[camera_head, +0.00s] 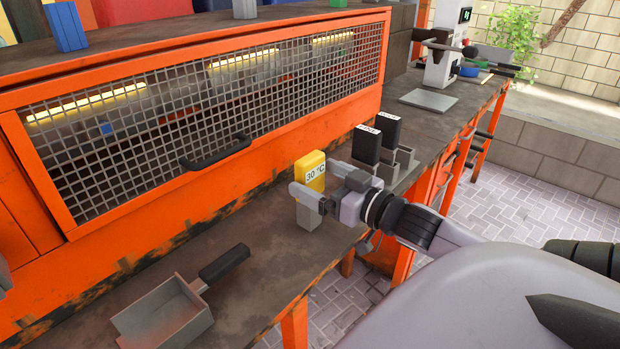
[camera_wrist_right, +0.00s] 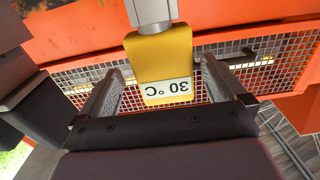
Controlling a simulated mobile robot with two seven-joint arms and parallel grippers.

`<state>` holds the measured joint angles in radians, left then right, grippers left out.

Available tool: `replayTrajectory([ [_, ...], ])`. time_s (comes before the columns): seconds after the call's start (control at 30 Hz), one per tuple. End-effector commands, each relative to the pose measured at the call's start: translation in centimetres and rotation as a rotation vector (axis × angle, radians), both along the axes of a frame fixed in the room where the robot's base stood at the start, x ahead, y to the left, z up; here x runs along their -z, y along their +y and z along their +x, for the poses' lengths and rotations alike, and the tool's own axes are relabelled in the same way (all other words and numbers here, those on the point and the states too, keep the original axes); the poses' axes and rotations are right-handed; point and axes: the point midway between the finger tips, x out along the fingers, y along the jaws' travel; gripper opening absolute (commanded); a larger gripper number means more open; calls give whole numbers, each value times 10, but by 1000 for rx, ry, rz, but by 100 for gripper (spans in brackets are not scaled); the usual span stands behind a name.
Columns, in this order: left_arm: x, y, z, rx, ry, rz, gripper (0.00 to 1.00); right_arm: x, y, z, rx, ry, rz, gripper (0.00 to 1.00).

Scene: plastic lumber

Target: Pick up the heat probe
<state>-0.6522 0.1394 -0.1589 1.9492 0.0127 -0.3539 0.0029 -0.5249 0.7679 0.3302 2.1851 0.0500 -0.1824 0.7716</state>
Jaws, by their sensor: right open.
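The heat probe (camera_head: 311,166) has a yellow upper part with a "30 °C" label and a grey lower part. It stands upright on the dark workbench in the middle of the head view. My right gripper (camera_head: 311,197) is open at the probe, with its fingers on either side. In the right wrist view the yellow part of the probe (camera_wrist_right: 160,58) shows upside down between the two spread fingers (camera_wrist_right: 160,72). A gap shows beside the probe on both sides. My left gripper does not show.
An orange cabinet with a mesh door (camera_head: 210,110) and dark handle (camera_head: 216,152) stands behind the probe. Two black-topped probes (camera_head: 367,145) (camera_head: 388,131) stand to the right near grey holders. A grey pan with a black handle (camera_head: 165,315) lies front left. Bench between is clear.

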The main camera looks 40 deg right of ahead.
Motion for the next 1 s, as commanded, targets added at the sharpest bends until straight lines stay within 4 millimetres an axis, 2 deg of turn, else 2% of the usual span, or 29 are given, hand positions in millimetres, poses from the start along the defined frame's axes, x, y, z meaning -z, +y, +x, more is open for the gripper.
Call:
replayTrajectory([
  [0.17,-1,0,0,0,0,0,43,-7,6,19,0,-3,-3,98],
  [0.4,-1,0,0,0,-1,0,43,-6,7,37,0,0,-1,98],
  [0.73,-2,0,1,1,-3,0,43,-5,8,40,0,1,-1,98],
  [0.77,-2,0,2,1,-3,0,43,-5,8,40,0,1,-1,95],
  [0.8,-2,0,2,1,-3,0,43,-5,8,40,0,1,-1,82],
  [0.93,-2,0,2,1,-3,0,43,-5,8,40,0,1,-1,40],
  [0.97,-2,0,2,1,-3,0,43,-5,8,40,0,1,-1,40],
  [1.0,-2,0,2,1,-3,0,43,-6,8,40,0,0,-1,35],
])
